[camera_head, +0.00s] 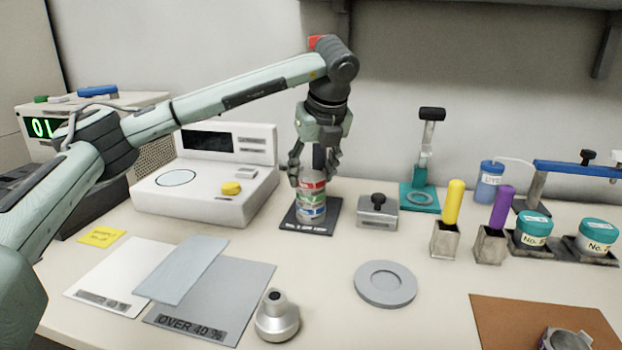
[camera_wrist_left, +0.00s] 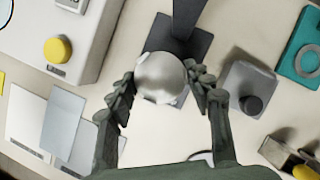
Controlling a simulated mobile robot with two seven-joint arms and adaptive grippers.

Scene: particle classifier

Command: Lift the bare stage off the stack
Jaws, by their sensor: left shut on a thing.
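The stack (camera_head: 311,208) stands upright on a dark base plate (camera_head: 328,228) at the middle of the bench, with red, green and blue bands around its light stages. My left gripper (camera_head: 315,178) comes down over it from above, with its fingers on both sides of the top. The left gripper (camera_wrist_left: 160,95) is shut on the stack's silver, rounded top (camera_wrist_left: 160,74) in the left wrist view. The fingers hide part of the upper stack, so I cannot tell whether the top part is apart from the stage below. My right gripper does not show.
A white instrument with a yellow knob (camera_head: 231,188) stands left of the stack, and a small metal block (camera_head: 378,215) close right. Yellow (camera_head: 453,204) and purple (camera_head: 501,210) handled tools stand farther right. A grey ring dish (camera_head: 386,300) lies in front.

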